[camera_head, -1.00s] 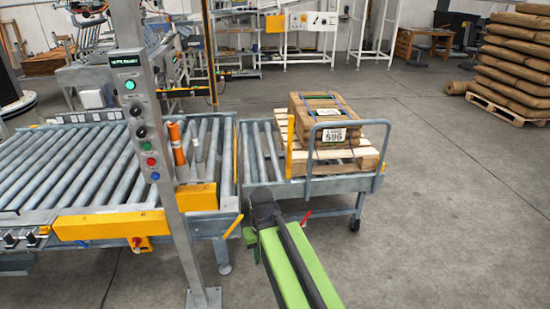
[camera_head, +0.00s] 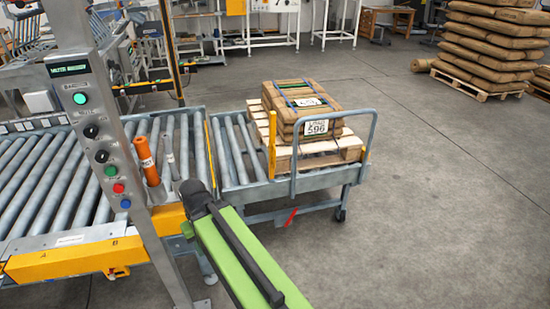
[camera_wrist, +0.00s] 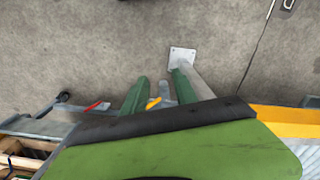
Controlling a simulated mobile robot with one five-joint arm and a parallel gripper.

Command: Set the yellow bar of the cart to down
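The cart (camera_head: 335,174) stands against the end of the roller conveyor. Its yellow bar (camera_head: 272,143) stands upright between the cart's rollers and the pallet load. My gripper (camera_wrist: 160,80) points down at the floor in the wrist view, its two green fingers apart with nothing held between them. In the head view my green arm reaches up from the bottom, its dark end in front of the conveyor's corner, nearer to me than the yellow bar and left of it. The wrist view shows part of the cart at lower left; I cannot make out the yellow bar there.
The grey control post (camera_head: 125,150) stands close at left; its foot plate (camera_wrist: 182,57) shows beside my fingers. A wooden pallet (camera_head: 350,148) with strapped brown sacks (camera_head: 298,112) sits on the cart. A red lever (camera_head: 291,217) is under the cart.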

